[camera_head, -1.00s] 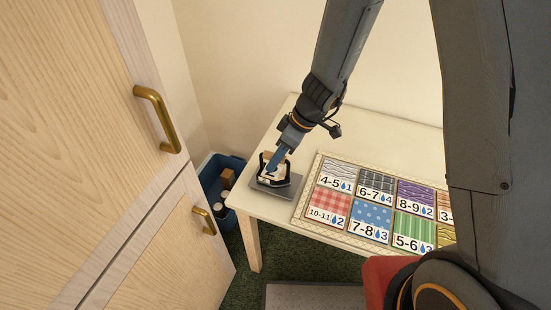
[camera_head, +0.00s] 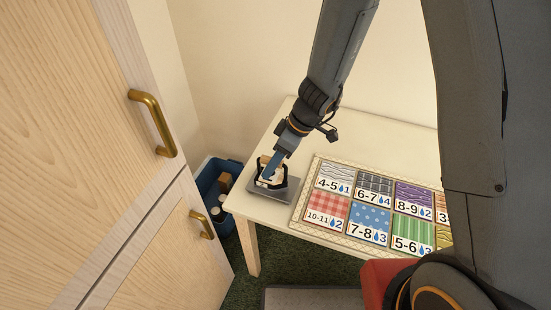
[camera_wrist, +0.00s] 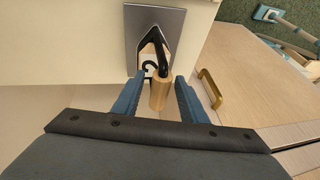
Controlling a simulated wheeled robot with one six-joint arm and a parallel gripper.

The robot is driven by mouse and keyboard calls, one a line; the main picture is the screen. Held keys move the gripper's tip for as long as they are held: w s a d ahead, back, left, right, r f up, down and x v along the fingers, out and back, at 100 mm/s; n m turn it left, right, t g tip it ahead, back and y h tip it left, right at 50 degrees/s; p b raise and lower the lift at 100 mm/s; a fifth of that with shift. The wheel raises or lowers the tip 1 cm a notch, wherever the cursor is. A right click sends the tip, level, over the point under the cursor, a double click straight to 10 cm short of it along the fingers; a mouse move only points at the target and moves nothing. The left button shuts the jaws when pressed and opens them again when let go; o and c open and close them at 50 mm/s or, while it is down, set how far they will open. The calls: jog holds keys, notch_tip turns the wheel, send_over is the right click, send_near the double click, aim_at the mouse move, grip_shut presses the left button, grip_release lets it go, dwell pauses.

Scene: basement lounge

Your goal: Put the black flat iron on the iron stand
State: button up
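The black flat iron (camera_head: 281,182), with a black outline, a pale middle and a wooden grip, is at the grey iron stand (camera_head: 287,194) on the table's left corner. In the wrist view the iron's pointed black body (camera_wrist: 143,47) lies over the flat grey stand (camera_wrist: 138,18), and its wooden grip (camera_wrist: 159,95) points back toward me. My gripper (camera_head: 270,172) is low over the iron. In the wrist view its blue fingers (camera_wrist: 160,77) stand on both sides of the grip, with visible gaps. The contact under the iron is hidden.
A board of patterned, numbered cards (camera_head: 325,213) lies to the right on the cream table (camera_head: 257,205). A blue bin (camera_head: 209,178) stands on the floor left of the table. A wooden cabinet (camera_head: 75,130) with brass handles fills the left side.

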jog(key=shift+r, duration=0.15)
jog(key=shift+w+d+r, duration=0.1)
jog(key=shift+r, duration=0.2)
jog(key=s+b+v, duration=0.1)
jog(key=b+v, duration=0.1)
jog(key=v, duration=0.9)
jog(key=s+d+r+m+t+h, duration=0.1)
jog(key=s+d+m+h, duration=0.1)
jog(key=d+m, duration=0.5)
jog(key=s+d+r+m+t+h, duration=0.1)
jog(key=s+d+m+h, duration=0.2)
jog(key=d, duration=0.6)
jog(key=s+m, duration=0.2)
jog(key=m, duration=0.1)
jog(key=shift+s+d+m, duration=0.35)
jog(key=shift+d+m, duration=0.05)
jog(key=shift+c, duration=0.9)
jog(key=shift+s, duration=0.15)
